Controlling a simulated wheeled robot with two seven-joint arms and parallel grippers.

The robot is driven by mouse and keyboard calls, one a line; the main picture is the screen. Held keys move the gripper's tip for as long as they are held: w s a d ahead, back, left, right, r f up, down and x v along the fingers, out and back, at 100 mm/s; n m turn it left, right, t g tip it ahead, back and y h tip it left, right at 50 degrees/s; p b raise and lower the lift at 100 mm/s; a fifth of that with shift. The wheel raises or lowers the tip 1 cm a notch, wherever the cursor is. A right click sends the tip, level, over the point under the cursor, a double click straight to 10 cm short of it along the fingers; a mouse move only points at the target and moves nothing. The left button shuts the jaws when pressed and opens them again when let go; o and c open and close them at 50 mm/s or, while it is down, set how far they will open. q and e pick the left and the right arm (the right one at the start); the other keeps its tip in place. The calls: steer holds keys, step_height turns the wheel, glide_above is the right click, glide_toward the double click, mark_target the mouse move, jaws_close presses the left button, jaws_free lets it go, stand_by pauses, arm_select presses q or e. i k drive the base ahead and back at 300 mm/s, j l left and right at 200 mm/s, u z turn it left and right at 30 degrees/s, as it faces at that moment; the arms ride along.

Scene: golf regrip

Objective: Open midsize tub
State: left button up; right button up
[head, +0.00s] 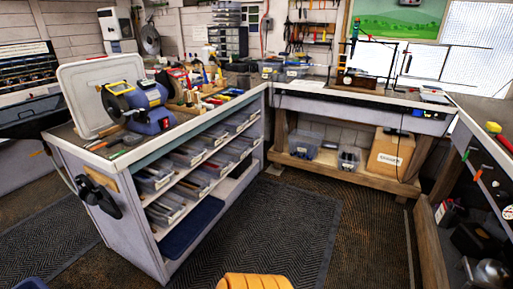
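Several plastic tubs are in the head view, and I cannot tell which is the midsize one. A clear tub (304,144) stands on the low wooden shelf under the back bench. A smaller clear tub (348,160) stands to its right on the same shelf. Clear lidded tubs (292,73) sit on the bench top at the back corner. Several shallow bins (187,155) fill the shelves of the left workbench. Neither of my grippers shows in this view.
The left workbench (163,262) carries a blue bench grinder (150,118) and tools. A cardboard box (391,153) stands right of the low tubs. A dark mat (270,225) covers clear floor between the benches. An orange-yellow object (253,282) shows at the bottom edge.

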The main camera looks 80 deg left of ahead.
mark_target(180, 152)
steer(key=u, duration=3.25)
